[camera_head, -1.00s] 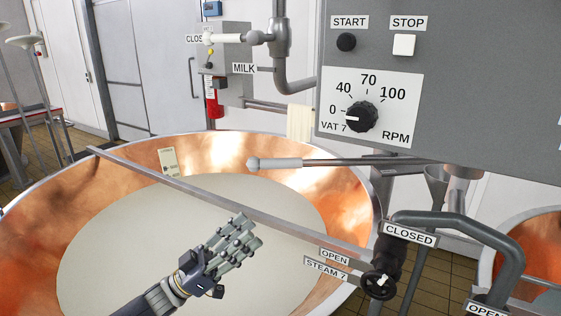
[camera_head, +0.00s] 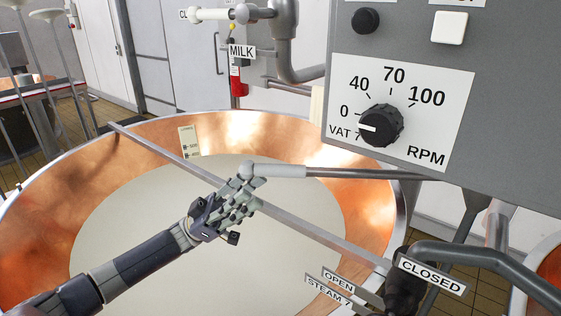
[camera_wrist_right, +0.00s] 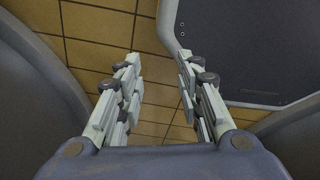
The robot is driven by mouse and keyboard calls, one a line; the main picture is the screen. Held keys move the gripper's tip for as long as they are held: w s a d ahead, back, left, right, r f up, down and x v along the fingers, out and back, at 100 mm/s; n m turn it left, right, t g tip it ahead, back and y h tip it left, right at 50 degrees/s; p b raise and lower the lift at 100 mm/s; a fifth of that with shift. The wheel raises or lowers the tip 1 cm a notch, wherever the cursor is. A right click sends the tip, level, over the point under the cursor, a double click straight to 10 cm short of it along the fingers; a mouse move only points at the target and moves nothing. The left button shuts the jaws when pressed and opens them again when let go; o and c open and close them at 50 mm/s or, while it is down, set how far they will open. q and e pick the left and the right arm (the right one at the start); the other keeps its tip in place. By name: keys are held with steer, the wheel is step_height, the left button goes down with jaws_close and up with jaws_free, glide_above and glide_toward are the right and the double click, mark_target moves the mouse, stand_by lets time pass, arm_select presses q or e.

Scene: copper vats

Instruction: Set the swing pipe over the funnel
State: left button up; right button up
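A horizontal metal bar (camera_head: 350,173) with a pale grip (camera_head: 275,171) and rounded end reaches over the copper vat in the head view; it looks like the swing pipe, though I cannot be sure. A grey, funnel-like shape (camera_head: 476,200) shows partly under the control panel at the right, its top hidden. My left gripper (camera_head: 260,193) is over the vat, its fingers apart, just below and overlapping the pale grip in the picture. I cannot tell whether they touch. My right gripper (camera_wrist_right: 158,70) is open and empty above a tiled floor in the wrist view.
The copper vat (camera_head: 50,205) holds pale liquid, with a flat metal bar (camera_head: 320,237) across it. The control panel (camera_head: 450,100) hangs at upper right. A grey pipe (camera_head: 500,268) and a "CLOSED" label (camera_head: 432,274) are at lower right.

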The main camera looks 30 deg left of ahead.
mark_target(277, 176)
arm_select(q)
steer(key=p+x, duration=0.2)
steer(key=x, duration=0.3)
steer(key=shift+d+r, duration=0.1)
steer(key=shift+r, duration=0.3)
steer(key=p+x, duration=0.1)
steer(key=x, duration=0.1)
steer(key=shift+w+d+r, duration=0.1)
steer(key=shift+w+d, duration=0.1)
steer(key=shift+d, duration=0.2)
steer(key=c, duration=0.9)
jaws_close()
arm_select(e)
steer(key=r, duration=0.1)
steer(key=s+r, duration=0.2)
steer(key=shift+r, duration=0.35)
